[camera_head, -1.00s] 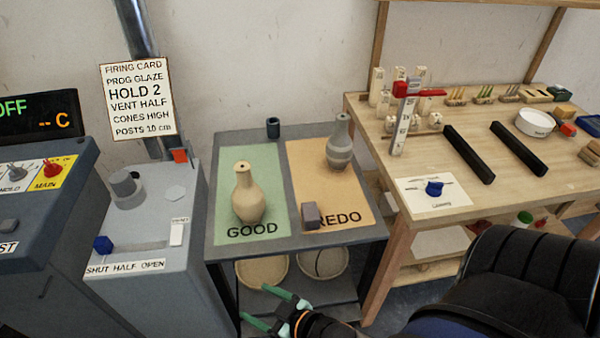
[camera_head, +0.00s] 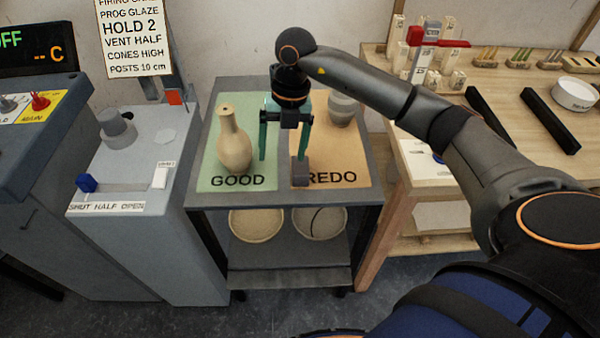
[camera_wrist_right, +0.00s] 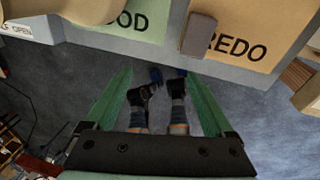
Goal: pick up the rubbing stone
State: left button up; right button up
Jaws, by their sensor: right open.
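The rubbing stone appears to be the small grey block (camera_head: 300,176) on the tan REDO half of the cart top, near its front edge; it also shows in the right wrist view (camera_wrist_right: 199,35). My right gripper (camera_head: 283,154) points down over the cart top, its two green fingers apart and nothing between them. In the head view its right finger overlaps the stone's upper part. In the wrist view the stone lies beyond the fingertips (camera_wrist_right: 160,75), toward the right finger, not between them. My left gripper is not in view.
A beige bottle (camera_head: 233,145) stands on the green GOOD half, close left of my gripper. A grey vase (camera_head: 342,108) stands behind on the REDO half, partly hidden by my arm. A grey kiln cabinet (camera_head: 150,240) is left; a wooden bench (camera_head: 500,80) is right.

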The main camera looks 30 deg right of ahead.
jog(key=r+m+h, duration=0.1)
jog(key=r+h, duration=0.1)
send_over(300, 164)
jog(key=f, duration=0.6)
jog(key=shift+s+f, duration=0.2)
jog(key=shift+f, duration=0.15)
jog(key=shift+w+f+p, duration=0.1)
jog(key=shift+f+p, duration=0.2)
jog(key=shift+f, duration=2.6)
jog(key=shift+r, duration=0.1)
grip_shut()
